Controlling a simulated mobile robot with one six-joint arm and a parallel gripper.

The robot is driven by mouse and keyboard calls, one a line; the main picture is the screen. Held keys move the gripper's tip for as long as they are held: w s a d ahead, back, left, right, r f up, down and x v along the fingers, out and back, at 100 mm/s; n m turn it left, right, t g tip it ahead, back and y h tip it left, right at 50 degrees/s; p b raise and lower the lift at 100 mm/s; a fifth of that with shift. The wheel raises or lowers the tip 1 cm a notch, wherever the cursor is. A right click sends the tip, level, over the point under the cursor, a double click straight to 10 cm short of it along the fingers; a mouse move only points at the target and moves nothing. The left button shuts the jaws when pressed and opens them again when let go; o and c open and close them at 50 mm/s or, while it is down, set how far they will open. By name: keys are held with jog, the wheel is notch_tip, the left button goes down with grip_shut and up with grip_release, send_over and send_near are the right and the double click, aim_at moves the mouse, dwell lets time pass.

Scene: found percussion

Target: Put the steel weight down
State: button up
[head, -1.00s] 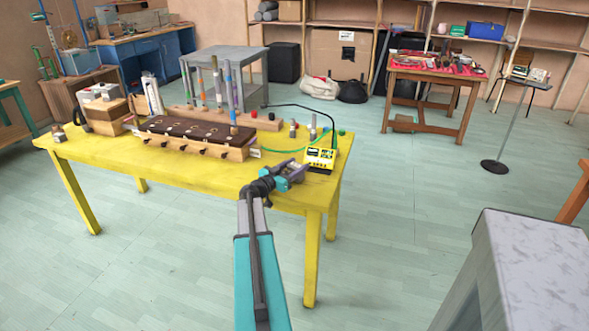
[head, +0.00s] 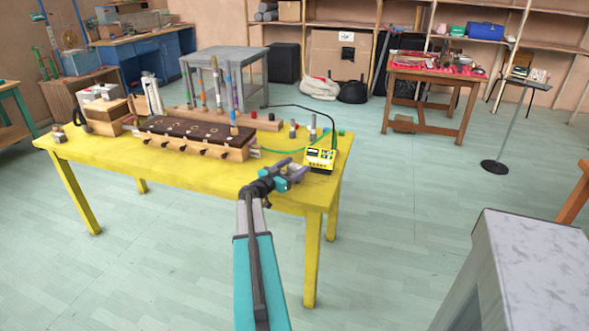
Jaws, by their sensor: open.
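My gripper (head: 292,173) is at the front right part of the yellow table (head: 190,175), low over its top.
A yellow device (head: 319,159) with a black cable stands just behind and right of my gripper. Short grey cylinders (head: 313,128) stand farther back. A long wooden box with a dark top (head: 190,133) is to the left.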

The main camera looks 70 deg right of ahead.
jog(key=b+v, duration=0.2)
jog(key=v, duration=0.9)
jog(key=shift+w+a+b, duration=0.1)
jog(key=shift+a+b, duration=0.2)
dwell(0.3)
